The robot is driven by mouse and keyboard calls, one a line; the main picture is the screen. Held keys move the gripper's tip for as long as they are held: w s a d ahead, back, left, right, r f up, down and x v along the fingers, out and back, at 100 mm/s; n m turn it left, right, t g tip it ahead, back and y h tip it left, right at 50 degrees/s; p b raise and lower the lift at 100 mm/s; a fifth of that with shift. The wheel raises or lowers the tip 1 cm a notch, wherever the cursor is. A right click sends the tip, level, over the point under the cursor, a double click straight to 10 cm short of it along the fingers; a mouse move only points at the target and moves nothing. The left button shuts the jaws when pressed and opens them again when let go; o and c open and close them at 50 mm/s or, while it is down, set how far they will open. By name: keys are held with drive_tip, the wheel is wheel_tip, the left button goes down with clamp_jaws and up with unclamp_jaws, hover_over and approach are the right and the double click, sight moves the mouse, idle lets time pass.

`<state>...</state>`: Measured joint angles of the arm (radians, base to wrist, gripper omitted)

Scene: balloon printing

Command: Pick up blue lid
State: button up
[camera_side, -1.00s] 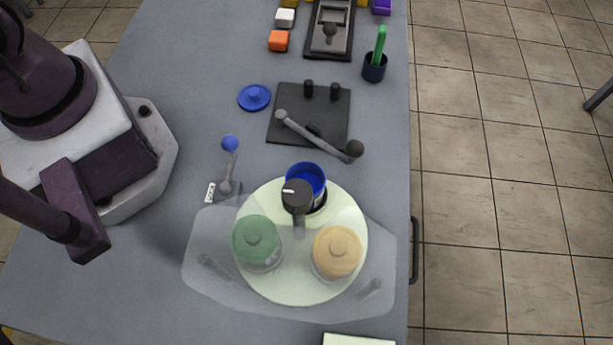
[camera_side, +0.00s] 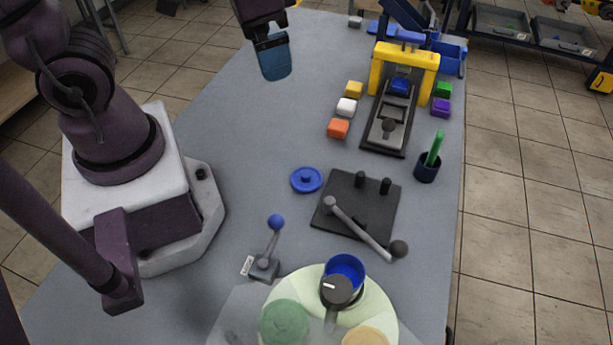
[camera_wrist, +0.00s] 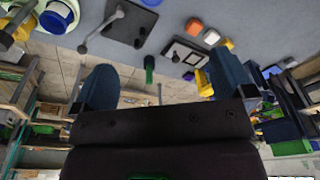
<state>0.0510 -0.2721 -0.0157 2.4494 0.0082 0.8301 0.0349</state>
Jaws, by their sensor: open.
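The blue lid (camera_side: 306,180) is a flat round disc with a small knob on top. It lies on the grey table, left of a black plate with pegs. The top edge of the wrist view cuts through the blue lid (camera_wrist: 151,2). My gripper (camera_side: 276,72) is at the top of the side view, above and well behind the lid, touching nothing there. In the wrist view my gripper (camera_wrist: 155,85) shows two dark blue fingers spread apart with nothing between them. A blue open pot (camera_side: 345,268) stands on the pale round turntable.
A black plate (camera_side: 345,215) with a long lever is right of the lid. A small blue-knobbed lever (camera_side: 266,262) stands in front. Coloured blocks (camera_side: 338,128) and a yellow-framed press (camera_side: 404,62) are behind. The table left of the lid is clear.

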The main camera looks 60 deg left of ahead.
drive_tip(key=w+d+f+m+g, duration=0.2)
drive_tip(key=w+f+m+g, duration=0.1)
drive_tip(key=f, duration=1)
drive_tip(key=m+t, duration=0.1)
drive_tip(key=m, duration=0.1)
hover_over(307, 174)
drive_tip(key=f, duration=0.8)
drive_tip(key=shift+w+f, duration=0.2)
drive_tip(key=shift+f, duration=0.05)
drive_tip(key=shift+s+f, duration=0.2)
drive_tip(key=shift+f, duration=2.45)
drive_tip(key=shift+c, duration=0.2)
drive_tip(key=c, duration=1)
